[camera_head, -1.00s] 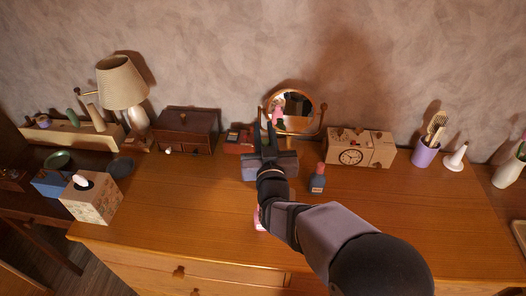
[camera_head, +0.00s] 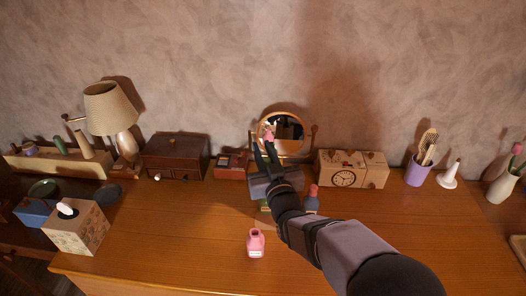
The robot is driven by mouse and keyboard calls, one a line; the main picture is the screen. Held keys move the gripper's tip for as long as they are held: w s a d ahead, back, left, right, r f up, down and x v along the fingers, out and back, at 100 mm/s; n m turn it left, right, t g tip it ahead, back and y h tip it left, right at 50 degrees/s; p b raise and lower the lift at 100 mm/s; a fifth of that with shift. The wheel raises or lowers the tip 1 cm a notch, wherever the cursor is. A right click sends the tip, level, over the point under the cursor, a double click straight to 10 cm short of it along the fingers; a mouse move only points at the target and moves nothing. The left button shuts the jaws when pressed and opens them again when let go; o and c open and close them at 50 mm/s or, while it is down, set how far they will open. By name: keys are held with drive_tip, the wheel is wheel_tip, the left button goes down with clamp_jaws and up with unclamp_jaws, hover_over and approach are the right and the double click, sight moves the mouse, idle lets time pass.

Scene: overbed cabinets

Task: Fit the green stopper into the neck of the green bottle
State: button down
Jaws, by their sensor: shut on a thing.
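My gripper (camera_head: 265,143) is raised in front of the round mirror and is shut on a small pink piece (camera_head: 268,131), apparently a stopper. A pink bottle (camera_head: 255,244) with an open neck stands upright on the dresser, below and in front of my gripper. A greenish thing (camera_head: 263,206) shows partly under my arm; whether it is the green bottle I cannot tell. A blue bottle (camera_head: 312,203) with a pinkish-red top stands just right of my arm. I cannot make out a green stopper.
A mirror (camera_head: 293,130), a brown jewellery box (camera_head: 175,155) and a clock box (camera_head: 350,169) stand along the wall. A purple cup (camera_head: 418,170) and white cone (camera_head: 449,176) are at right. A tissue box (camera_head: 77,230) is at left. The dresser front (camera_head: 180,245) is clear.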

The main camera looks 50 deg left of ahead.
drive_tip(key=shift+f+b, duration=2.65)
drive_tip(key=shift+f, duration=0.15)
drive_tip(key=shift+f+b, duration=1.2)
drive_tip(key=shift+f, duration=0.2)
drive_tip(key=c, duration=1.6)
unclamp_jaws()
drive_tip(key=shift+o, duration=0.2)
drive_tip(key=shift+s+d, duration=0.1)
drive_tip(key=b+v, duration=0.1)
drive_tip(key=v, duration=0.6)
drive_tip(key=shift+r, duration=0.1)
